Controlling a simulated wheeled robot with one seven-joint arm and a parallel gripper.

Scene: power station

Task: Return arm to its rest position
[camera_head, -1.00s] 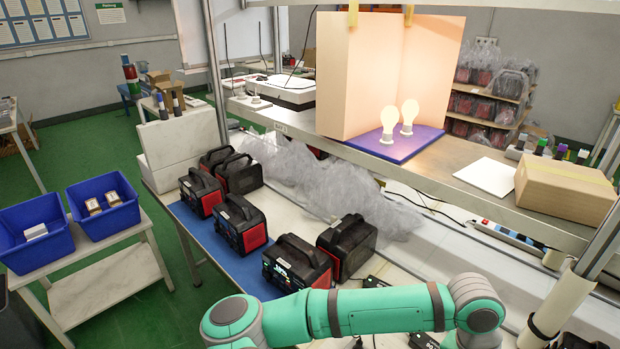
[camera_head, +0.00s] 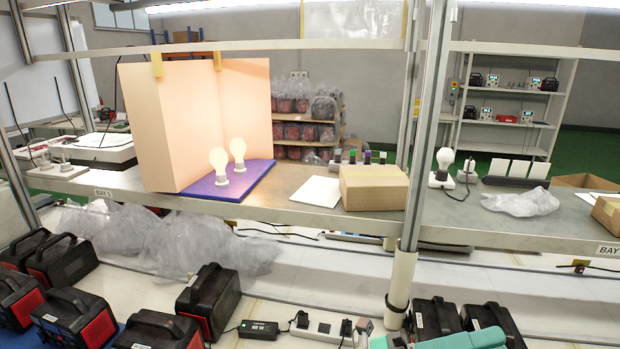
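My green arm (camera_head: 468,341) shows only as a small piece at the bottom edge of the head view, right of the middle. My gripper is out of the frame, so its state and anything in it are hidden. Several black and red power stations stand on the bench below it; one (camera_head: 208,300) is at the lower middle and another (camera_head: 62,258) is at the left. Two more dark units (camera_head: 433,318) stand close behind the visible piece of my arm.
A metal post (camera_head: 425,130) rises near the arm. The shelf above the bench holds two lit bulbs (camera_head: 219,172) on a blue base (camera_head: 232,182), a cardboard box (camera_head: 374,188) and a bulb on a white socket (camera_head: 442,168). A black adapter (camera_head: 258,330) and power strip (camera_head: 320,332) lie on the bench.

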